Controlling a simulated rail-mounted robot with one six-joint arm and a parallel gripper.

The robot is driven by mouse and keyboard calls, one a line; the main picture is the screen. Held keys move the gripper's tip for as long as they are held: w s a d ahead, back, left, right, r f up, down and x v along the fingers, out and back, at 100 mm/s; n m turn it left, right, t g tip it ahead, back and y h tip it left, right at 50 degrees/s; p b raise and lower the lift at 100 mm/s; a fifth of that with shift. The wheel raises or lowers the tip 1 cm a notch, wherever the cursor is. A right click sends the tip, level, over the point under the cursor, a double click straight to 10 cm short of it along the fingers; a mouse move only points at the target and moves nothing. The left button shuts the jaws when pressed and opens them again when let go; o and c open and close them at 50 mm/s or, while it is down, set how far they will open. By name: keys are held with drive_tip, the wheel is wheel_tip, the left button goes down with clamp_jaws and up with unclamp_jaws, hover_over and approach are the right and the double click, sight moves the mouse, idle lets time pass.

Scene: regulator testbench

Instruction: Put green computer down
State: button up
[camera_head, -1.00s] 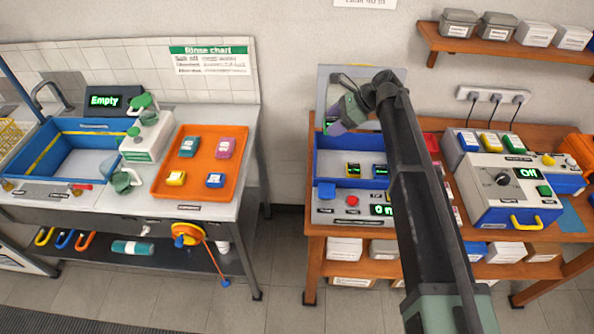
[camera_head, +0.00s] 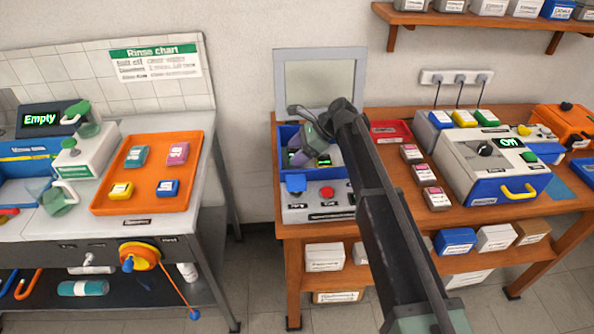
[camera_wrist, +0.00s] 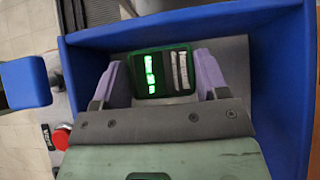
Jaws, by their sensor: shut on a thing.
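The green computer (camera_wrist: 163,73) is a small dark-green box with a lit green display and white label strips, seen in the wrist view. My gripper (camera_wrist: 161,84) has its two purple fingers shut on the computer's sides. It holds the computer inside a blue-walled bay (camera_wrist: 190,24) with a grey floor. Whether the computer touches the floor I cannot tell. In the head view my gripper (camera_head: 304,157) is down in the blue bay (camera_head: 287,133) of the bench unit, and my arm hides part of it. A raised clear lid (camera_head: 320,52) stands behind.
A blue knob (camera_head: 296,183) and red button (camera_head: 327,192) sit on the unit's front. A red tray (camera_head: 390,130), several pink-labelled blocks and a grey box reading Off (camera_head: 490,165) are to the right. An orange tray (camera_head: 150,205) is on the left bench.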

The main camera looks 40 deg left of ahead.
wheel_tip(320, 180, down, 4)
drive_tip(key=b, duration=0.3)
drive_tip(key=shift+f+b, duration=0.25)
drive_tip(key=shift+b, duration=0.15)
drive_tip(key=shift+r, duration=0.3)
drive_tip(key=shift+f, duration=0.3)
drive_tip(key=o, duration=1)
drive_tip(key=shift+r, duration=0.1)
drive_tip(key=shift+r+p, duration=0.4)
drive_tip(key=shift+p, duration=0.1)
drive_tip(key=p+v, duration=0.8)
drive_tip(key=v, duration=0.3)
drive_tip(key=shift+r, duration=0.2)
drive_tip(key=shift+w+d+r, duration=0.1)
drive_tip(key=shift+w+d, duration=0.05)
drive_tip(key=shift+d, duration=0.1)
